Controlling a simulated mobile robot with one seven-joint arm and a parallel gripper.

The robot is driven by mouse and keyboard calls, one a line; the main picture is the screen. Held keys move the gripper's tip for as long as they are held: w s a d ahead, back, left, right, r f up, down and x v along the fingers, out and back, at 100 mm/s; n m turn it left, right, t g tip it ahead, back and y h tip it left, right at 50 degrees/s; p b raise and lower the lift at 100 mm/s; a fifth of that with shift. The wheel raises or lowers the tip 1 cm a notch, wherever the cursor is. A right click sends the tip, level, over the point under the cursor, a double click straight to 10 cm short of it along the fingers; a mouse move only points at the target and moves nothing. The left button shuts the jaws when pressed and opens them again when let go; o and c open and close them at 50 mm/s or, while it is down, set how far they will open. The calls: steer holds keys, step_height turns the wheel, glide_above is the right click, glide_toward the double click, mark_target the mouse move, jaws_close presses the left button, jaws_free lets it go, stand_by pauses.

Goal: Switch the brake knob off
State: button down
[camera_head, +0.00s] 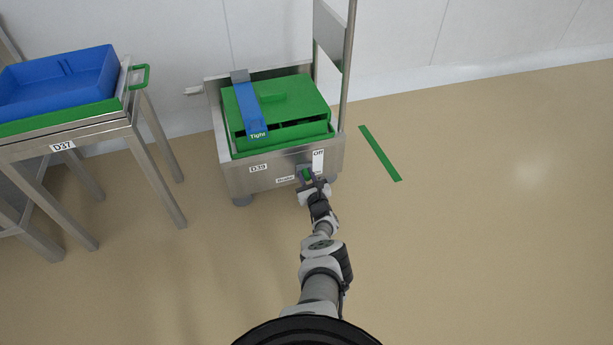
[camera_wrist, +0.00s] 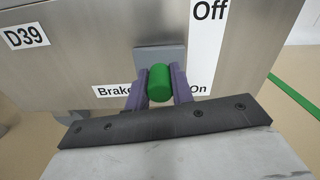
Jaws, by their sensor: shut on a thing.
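The brake knob (camera_wrist: 159,84) is a green cylinder on a grey backing plate (camera_wrist: 172,55) on the front panel of the steel cart marked D39. In the wrist view my gripper (camera_wrist: 160,88) has its two purple fingers on either side of the knob, shut on it. Labels around it read "Brake" (camera_wrist: 116,90) at left, "On" (camera_wrist: 200,83) at lower right and "Off" (camera_wrist: 210,10) at upper right. In the head view my gripper (camera_head: 308,178) reaches the cart's front, and the knob is mostly hidden there.
The cart (camera_head: 235,180) carries a green box (camera_head: 290,95) with a blue strap (camera_head: 248,105) marked "Tight". A steel table (camera_head: 90,140) marked D37 with a blue tray (camera_head: 60,80) stands at left. A green floor strip (camera_head: 380,153) lies right of the cart. Floor at right is clear.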

mark_target(303, 160)
step_height(303, 160, up, 4)
steer(key=p, duration=0.3)
steer(key=shift+f, duration=0.1)
steer(key=c, duration=1.2)
jaws_free()
steer(key=shift+s, duration=0.1)
steer(key=shift+s+d+r+p, duration=0.25)
steer(key=shift+s+p, duration=0.2)
steer(key=shift+p, duration=0.25)
steer(key=p+v, duration=0.8)
steer(key=v, duration=0.4)
steer(key=shift+s, duration=0.4)
